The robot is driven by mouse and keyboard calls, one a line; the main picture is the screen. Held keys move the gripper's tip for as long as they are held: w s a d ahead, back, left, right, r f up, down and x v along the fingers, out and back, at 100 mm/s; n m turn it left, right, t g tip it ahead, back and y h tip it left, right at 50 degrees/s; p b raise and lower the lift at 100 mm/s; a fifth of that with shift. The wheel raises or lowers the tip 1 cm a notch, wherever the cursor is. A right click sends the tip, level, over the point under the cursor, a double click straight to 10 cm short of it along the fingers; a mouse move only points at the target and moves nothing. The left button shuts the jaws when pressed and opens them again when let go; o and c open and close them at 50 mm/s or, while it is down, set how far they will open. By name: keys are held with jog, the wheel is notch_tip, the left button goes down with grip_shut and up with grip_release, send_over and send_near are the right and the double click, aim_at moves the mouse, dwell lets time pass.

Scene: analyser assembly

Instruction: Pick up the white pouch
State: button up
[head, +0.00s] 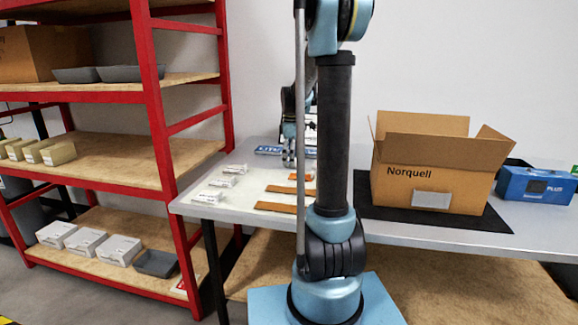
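Several small white packets that look like pouches lie on the left part of the table. One is at the back (235,169), one in the middle (223,182) and one near the front left edge (208,197). A pale grey-white rectangle (430,200) also shows on the front of the Norquell carton. My gripper (289,163) points down over the back of the table, right of the packets and apart from them. It is small and partly hidden by my arm, so its opening and contents are unclear.
Flat brown pieces (276,207) lie right of the packets. A blue-and-white item (268,150) lies at the back. The open Norquell carton (408,180) stands on a black mat (378,213), with a blue box (535,186) right of it. A red-framed shelf (158,115) stands left.

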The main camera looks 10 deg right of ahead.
jog(key=shift+f, duration=0.15)
jog(key=c, duration=1)
jog(key=shift+o, duration=0.2)
